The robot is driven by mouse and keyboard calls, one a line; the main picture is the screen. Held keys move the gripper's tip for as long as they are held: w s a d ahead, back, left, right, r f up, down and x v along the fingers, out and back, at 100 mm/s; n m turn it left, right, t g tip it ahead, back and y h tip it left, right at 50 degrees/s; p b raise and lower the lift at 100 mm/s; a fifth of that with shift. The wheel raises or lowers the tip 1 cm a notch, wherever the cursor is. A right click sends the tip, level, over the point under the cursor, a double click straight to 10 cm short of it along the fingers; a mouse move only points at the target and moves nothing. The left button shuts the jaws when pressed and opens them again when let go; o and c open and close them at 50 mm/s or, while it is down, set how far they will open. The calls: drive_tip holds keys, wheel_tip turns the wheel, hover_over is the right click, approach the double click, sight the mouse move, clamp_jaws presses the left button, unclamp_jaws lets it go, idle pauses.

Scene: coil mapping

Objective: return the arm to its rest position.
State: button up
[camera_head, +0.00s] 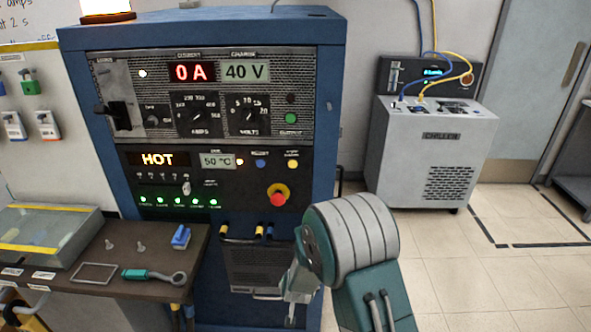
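My arm (352,238), with a thick grey and teal joint, rises from the bottom edge right of centre in the head view. My gripper (296,292) is the small pale metal part left of this joint, in front of the lower part of the blue power cabinet (325,130). The joint partly hides it, and its fingers are too small and overlapped to show a gap. I see nothing clearly held in it.
The cabinet panel shows 0 A, 40 V, HOT, 50 °C and a red stop knob (278,195). A brown bench (140,243) holds a clear-lidded box (45,237), a teal-handled tool (150,275) and a blue clip (181,237). A chiller (432,150) stands behind right; open floor (500,270) lies right.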

drive_tip(key=s+d+r, duration=0.3)
drive_tip(key=r, duration=0.5)
drive_tip(key=s+d+r, duration=0.2)
drive_tip(key=s+r, duration=0.1)
drive_tip(key=r, duration=0.4)
drive_tip(key=s+d+r, duration=0.3)
drive_tip(key=r, duration=0.5)
drive_tip(key=s+d+r, duration=0.3)
drive_tip(key=s, duration=0.4)
drive_tip(key=s+d+r+g, duration=0.1)
drive_tip(key=s+d+r, duration=0.1)
drive_tip(key=s, duration=0.5)
drive_tip(key=s+d+r+h, duration=0.1)
drive_tip(key=s+d+r, duration=0.2)
drive_tip(key=s, duration=0.4)
drive_tip(key=shift+d+r+g, duration=0.35)
drive_tip(key=shift+r+g, duration=0.05)
drive_tip(key=shift+r, duration=0.4)
drive_tip(key=shift+o, duration=0.3)
